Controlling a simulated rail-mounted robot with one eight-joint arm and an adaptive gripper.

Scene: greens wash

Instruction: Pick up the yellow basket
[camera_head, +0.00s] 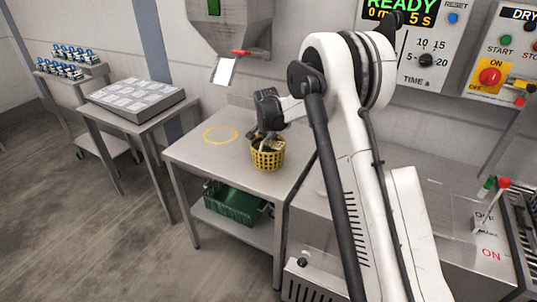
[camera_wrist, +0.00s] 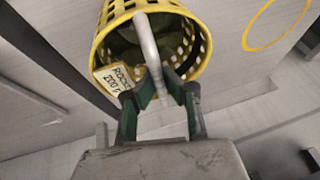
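The yellow basket (camera_head: 268,155) stands upright on the steel table, near its right side, in the head view. In the wrist view the basket (camera_wrist: 97,50) has a perforated wall, a pale bar-like handle (camera_wrist: 147,42) across its mouth, dark green leaves (camera_wrist: 125,50) inside and a label (camera_wrist: 115,78) reading roughly "ROCK… 200 T". My gripper (camera_wrist: 161,80) has its green fingers drawn in close on both sides of the handle and looks shut on it. In the head view my gripper (camera_head: 268,132) is right above the basket, partly hiding its top.
A yellow ring (camera_head: 221,134) is marked on the steel table (camera_head: 205,155), left of the basket. A green crate (camera_head: 232,203) is on the shelf below. A chute (camera_head: 225,70) hangs behind the table. A side table with a tray (camera_head: 135,99) stands to the left. Control panels (camera_head: 425,40) are at right.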

